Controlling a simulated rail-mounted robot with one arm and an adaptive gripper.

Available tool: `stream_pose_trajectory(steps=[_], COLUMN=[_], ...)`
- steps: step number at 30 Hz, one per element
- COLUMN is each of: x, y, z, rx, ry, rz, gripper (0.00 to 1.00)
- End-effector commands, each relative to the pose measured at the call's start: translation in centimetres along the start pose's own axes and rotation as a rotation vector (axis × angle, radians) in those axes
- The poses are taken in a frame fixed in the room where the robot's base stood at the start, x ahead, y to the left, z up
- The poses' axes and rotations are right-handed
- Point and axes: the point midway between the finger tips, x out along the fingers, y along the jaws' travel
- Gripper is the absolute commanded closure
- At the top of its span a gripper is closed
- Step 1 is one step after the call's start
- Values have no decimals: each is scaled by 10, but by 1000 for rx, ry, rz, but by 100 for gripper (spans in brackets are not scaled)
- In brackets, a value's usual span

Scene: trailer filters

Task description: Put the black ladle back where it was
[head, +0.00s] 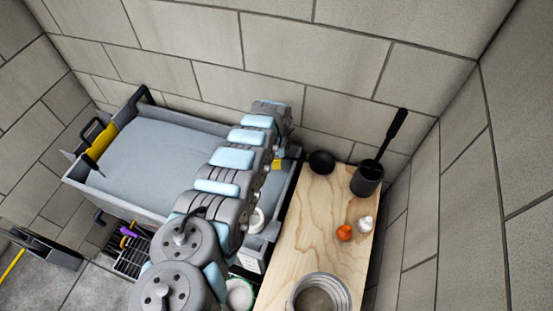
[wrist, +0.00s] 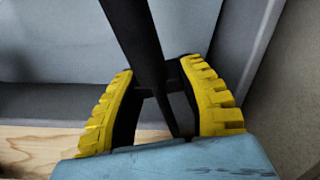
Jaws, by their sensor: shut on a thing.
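My gripper (wrist: 158,70), with yellow ribbed fingers, is shut on a long black handle (wrist: 137,35) in the wrist view. The handle runs from the top edge down between the fingers. It looks like the black ladle's handle, but no bowl shows in that view. In the head view my gripper (head: 277,164) is mostly hidden behind my arm, at the table's far left corner. A round black bowl shape (head: 321,162) shows just right of it; I cannot tell whether it joins the held handle. A black pot (head: 367,181) at the back right holds an upright black-handled utensil (head: 390,134).
The wooden table (head: 300,232) bears an orange item (head: 344,233), a white item (head: 365,224) and a metal pot (head: 320,292). A grey-blue trailer bed (head: 170,150) is on the left. Block walls (head: 340,60) close in behind and right.

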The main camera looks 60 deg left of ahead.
Motion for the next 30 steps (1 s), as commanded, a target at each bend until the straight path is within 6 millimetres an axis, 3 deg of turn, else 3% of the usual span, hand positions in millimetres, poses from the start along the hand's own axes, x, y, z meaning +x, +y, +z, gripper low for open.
stream_pose_trajectory(steps=[22,23,24,25,30], x=[2,1,1,1,1], y=[6,6,6,6,6], z=[8,8,8,8,8], rx=[5,5,5,5,5], ry=[-2,-2,-1,-1,-1], rz=[3,3,2,2,1], gripper=[100,51,40,33,33])
